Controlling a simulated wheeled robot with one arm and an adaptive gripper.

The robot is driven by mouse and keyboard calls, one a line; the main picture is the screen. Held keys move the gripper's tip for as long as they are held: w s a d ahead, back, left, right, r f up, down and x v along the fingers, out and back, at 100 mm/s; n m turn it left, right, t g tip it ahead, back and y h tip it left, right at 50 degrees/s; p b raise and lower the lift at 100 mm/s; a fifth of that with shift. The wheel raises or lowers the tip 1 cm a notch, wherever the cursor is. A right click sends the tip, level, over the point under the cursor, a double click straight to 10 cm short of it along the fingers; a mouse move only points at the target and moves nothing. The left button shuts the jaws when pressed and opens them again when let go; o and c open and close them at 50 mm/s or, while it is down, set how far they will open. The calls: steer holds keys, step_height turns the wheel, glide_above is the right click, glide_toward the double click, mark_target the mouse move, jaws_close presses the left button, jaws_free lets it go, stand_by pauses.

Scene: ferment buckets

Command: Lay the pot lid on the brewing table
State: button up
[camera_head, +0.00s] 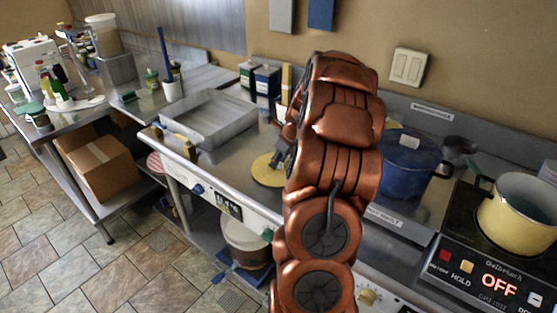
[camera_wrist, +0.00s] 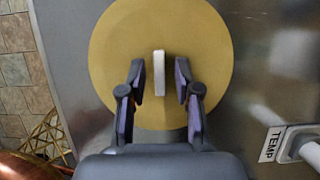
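The pot lid (camera_wrist: 160,25) is a round yellow disc with a white upright handle (camera_wrist: 159,72) in its middle. In the head view the lid (camera_head: 268,171) shows over the steel table (camera_head: 235,155), partly hidden by my arm. It looks flat and level; whether it touches the table is hard to tell. My gripper (camera_wrist: 160,75) is over the lid, its fingers apart on either side of the handle, with a gap on each side. In the head view my gripper (camera_head: 281,153) is mostly hidden behind my copper arm.
A grey tray (camera_head: 208,122) stands left of the lid. A blue lidded pot (camera_head: 410,165) is right of my arm. An open yellow pot (camera_head: 520,212) sits on a hotplate showing OFF. Cartons (camera_head: 262,80) stand against the back wall.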

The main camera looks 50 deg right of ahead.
steer(key=shift+r, duration=0.1)
steer(key=b+v, duration=0.3)
steer(key=v, duration=0.9)
steer(key=s+a+n+g+y, duration=0.1)
steer(key=s+a+n+g, duration=0.2)
steer(key=a+n, duration=1.85)
steer(key=s+a+f+n+g+h, duration=0.1)
steer(key=s+a+f+n+g, duration=0.2)
steer(key=s+a+n, duration=1)
steer(key=s+a+f, duration=0.1)
steer(key=s+a, duration=0.5)
steer(key=s, duration=0.1)
steer(key=shift+p, duration=0.3)
steer(key=shift+s+d, duration=0.1)
steer(key=shift+d, duration=0.1)
